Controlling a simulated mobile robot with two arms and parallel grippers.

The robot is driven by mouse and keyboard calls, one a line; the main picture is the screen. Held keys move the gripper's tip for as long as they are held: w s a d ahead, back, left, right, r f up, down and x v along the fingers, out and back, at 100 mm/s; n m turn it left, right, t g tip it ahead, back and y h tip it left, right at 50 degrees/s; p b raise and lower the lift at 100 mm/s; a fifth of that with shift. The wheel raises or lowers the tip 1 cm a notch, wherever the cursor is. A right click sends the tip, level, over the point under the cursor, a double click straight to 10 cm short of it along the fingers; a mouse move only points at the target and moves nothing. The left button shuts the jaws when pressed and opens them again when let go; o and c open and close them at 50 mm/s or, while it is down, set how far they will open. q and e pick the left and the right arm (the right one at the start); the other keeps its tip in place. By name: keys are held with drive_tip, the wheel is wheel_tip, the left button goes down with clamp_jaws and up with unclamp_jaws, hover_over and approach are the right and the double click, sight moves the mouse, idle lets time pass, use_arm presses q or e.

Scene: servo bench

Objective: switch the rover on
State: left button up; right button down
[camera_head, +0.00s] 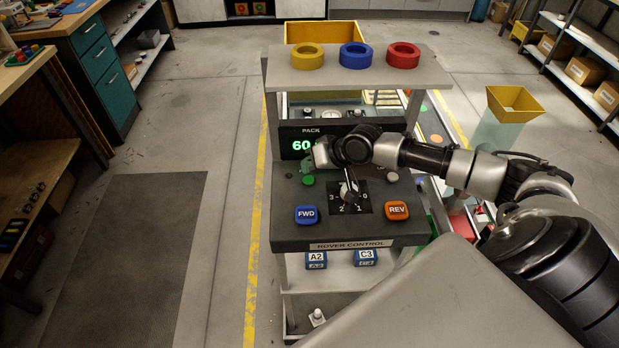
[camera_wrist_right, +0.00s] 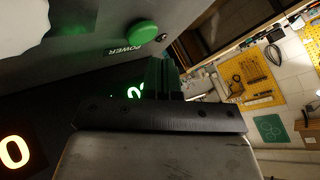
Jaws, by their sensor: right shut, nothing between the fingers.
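The ROVER CONTROL panel (camera_head: 290,228) stands in the middle of the head view. Its green power button (camera_head: 308,180) is at the panel's left, and in the right wrist view the button (camera_wrist_right: 143,32) sits beside the word POWER. My right gripper (camera_head: 312,166) is over the panel's left, just behind the button in the head view. Its green fingers (camera_wrist_right: 162,76) are shut and empty, and they look apart from the button. The PACK display (camera_head: 300,146) is lit with green digits starting "60"; my arm hides the rest. My left gripper is out of view.
The panel also carries a blue FWD button (camera_head: 306,214), an orange REV button (camera_head: 397,210) and a numbered selector (camera_head: 350,197) with a lever. Yellow (camera_head: 307,56), blue (camera_head: 355,55) and red (camera_head: 403,55) rings sit on the shelf above. Floor at the left is clear.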

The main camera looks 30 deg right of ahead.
sight(310, 179)
drive_tip(key=shift+f, duration=0.15)
drive_tip(key=shift+f, duration=0.3)
drive_tip(key=shift+f, duration=0.5)
idle(0.9)
drive_tip(key=shift+r+p, duration=0.85)
drive_tip(key=shift+r, duration=0.15)
wheel_tip(310, 179, up, 6)
drive_tip(key=p, duration=0.6)
drive_tip(key=shift+s+a+f, duration=0.1)
